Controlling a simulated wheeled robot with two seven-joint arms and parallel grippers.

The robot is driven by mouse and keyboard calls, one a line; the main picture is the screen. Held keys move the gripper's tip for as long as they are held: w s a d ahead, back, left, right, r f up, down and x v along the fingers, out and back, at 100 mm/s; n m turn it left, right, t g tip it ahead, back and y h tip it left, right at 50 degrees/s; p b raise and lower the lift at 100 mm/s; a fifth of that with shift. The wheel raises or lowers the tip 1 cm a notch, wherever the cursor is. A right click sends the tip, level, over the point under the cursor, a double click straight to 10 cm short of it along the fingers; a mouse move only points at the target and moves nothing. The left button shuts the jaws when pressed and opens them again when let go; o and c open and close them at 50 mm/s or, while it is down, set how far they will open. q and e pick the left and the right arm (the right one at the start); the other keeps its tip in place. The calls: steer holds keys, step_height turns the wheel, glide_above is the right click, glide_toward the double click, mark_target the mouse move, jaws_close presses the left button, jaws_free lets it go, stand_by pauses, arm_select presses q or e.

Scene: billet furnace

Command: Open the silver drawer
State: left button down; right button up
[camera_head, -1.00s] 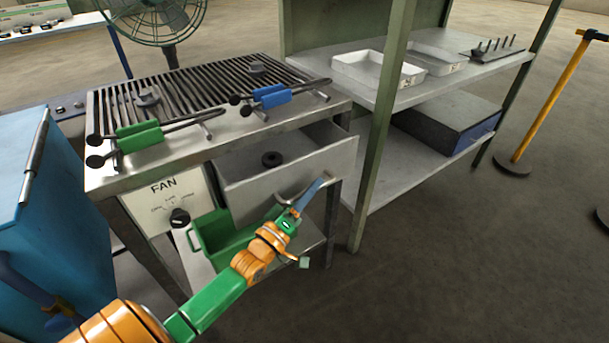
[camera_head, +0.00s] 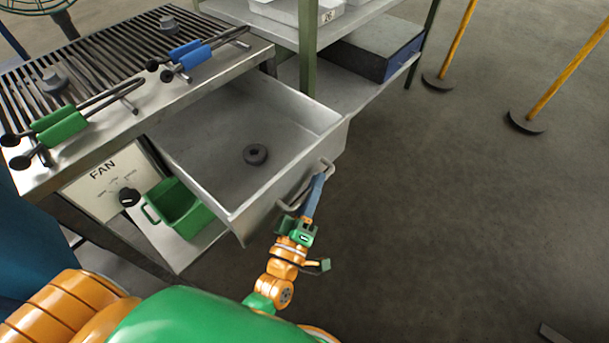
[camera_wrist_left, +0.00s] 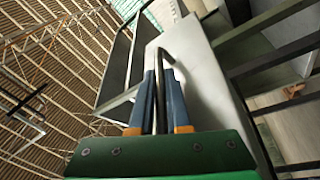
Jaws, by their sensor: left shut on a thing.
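The silver drawer (camera_head: 215,150) is pulled well out from under the grill table in the head view. A dark round ring (camera_head: 255,154) lies on its floor. My left gripper (camera_head: 315,187) is at the drawer's front, shut on the bar handle (camera_head: 304,186). In the left wrist view the two blue fingers (camera_wrist_left: 160,98) stand on either side of the handle bar (camera_wrist_left: 160,72), with the drawer's front face (camera_wrist_left: 205,110) behind. My right gripper is not in view.
The grill table (camera_head: 140,108) carries green-gripped tongs (camera_head: 62,128) and blue-gripped tongs (camera_head: 190,55). A green bin (camera_head: 182,207) sits on the shelf below the drawer. A shelf rack post (camera_head: 308,50) stands close behind the drawer. Open floor lies to the right.

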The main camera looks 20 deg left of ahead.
arm_select(q)
steer(key=shift+d, duration=0.15)
steer(key=c, duration=0.9)
jaws_free()
steer(key=shift+s, duration=0.1)
steer(key=v, duration=0.7)
